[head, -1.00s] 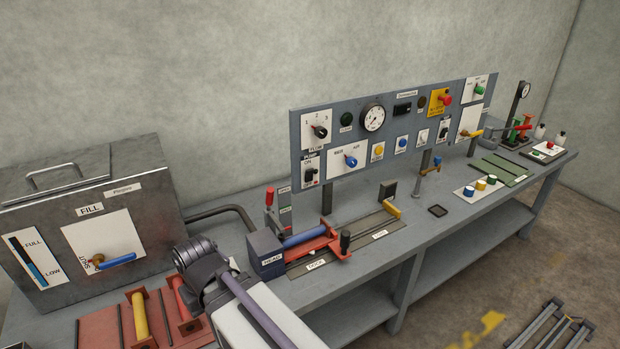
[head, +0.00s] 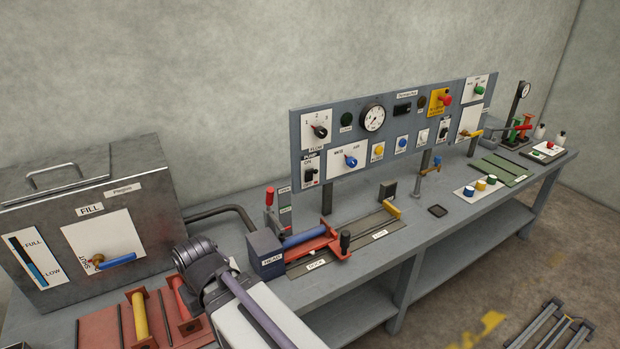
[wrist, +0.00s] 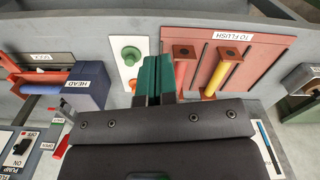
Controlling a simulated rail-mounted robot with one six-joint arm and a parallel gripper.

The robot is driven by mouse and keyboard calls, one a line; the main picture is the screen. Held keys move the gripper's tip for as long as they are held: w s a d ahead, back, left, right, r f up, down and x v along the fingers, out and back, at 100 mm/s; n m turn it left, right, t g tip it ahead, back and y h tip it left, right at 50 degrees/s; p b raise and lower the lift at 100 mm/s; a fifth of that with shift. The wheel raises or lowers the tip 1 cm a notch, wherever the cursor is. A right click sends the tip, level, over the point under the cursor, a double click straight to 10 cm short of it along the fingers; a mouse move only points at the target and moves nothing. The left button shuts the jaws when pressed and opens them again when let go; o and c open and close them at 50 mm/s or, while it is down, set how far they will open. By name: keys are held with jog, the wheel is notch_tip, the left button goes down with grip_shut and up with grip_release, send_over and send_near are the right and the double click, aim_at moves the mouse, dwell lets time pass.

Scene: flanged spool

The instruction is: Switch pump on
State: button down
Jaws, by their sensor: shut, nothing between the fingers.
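The pump switch (head: 310,174) is a small dark switch on a white plate marked PUMP, at the lower left of the grey upright panel (head: 340,130). It also shows at the lower left edge of the wrist view (wrist: 16,152); I cannot tell its setting surely. My gripper (wrist: 158,68) has green fingers, shut and empty, in the middle of the wrist view, apart from the switch. It points toward the bench between a green button and the red plate. In the head view only my arm shows, at the lower middle; the fingers are hidden.
A blue-handled red fixture with a HEAD block (head: 266,254) and a red-handled post (head: 270,204) stand on the bench before the panel's left end. A metal tank (head: 90,230) is at the left. A red plate with yellow and red handles (wrist: 222,68) lies beside my fingers.

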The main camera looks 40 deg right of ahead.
jog(key=w+d+f+m+t+y+b, duration=0.1)
jog(key=w+d+f+m+b, duration=0.15)
jog(key=d, duration=0.75)
jog(key=w+d+f+m+t+y+b, duration=0.1)
jog(key=w+d+f+m+t+b, duration=0.2)
jog(key=d, duration=0.8)
jog(key=w+d+f+m+y+b, duration=0.1)
jog(key=w+d+f+m+b, duration=0.2)
jog(key=d, duration=0.7)
jog(key=w+d+r+m+t+b, duration=0.1)
jog(key=d+r+t, duration=0.1)
jog(key=d, duration=0.4)
jog(key=w+d+r+m+t+h+b, duration=0.1)
jog(key=w+d+r+m+t, duration=0.1)
jog(key=d+t, duration=0.2)
jog(key=w+d+r+m+t+b, duration=0.1)
jog(key=d+r+t, duration=0.1)
jog(key=d, duration=0.7)
jog(key=shift+w+d+r+t+h+b, duration=0.3)
jog(key=shift+d+t+b, duration=0.1)
jog(key=shift+t, duration=0.2)
jog(key=p, duration=0.3)
send_near(309, 175)
jog(key=w+a+f, duration=0.2)
jog(key=w+f, duration=0.1)
jog(key=w, duration=0.1)
jog(key=shift+w+f, duration=0.2)
jog(key=shift+w, duration=0.05)
jog(key=shift+w, duration=0.1)
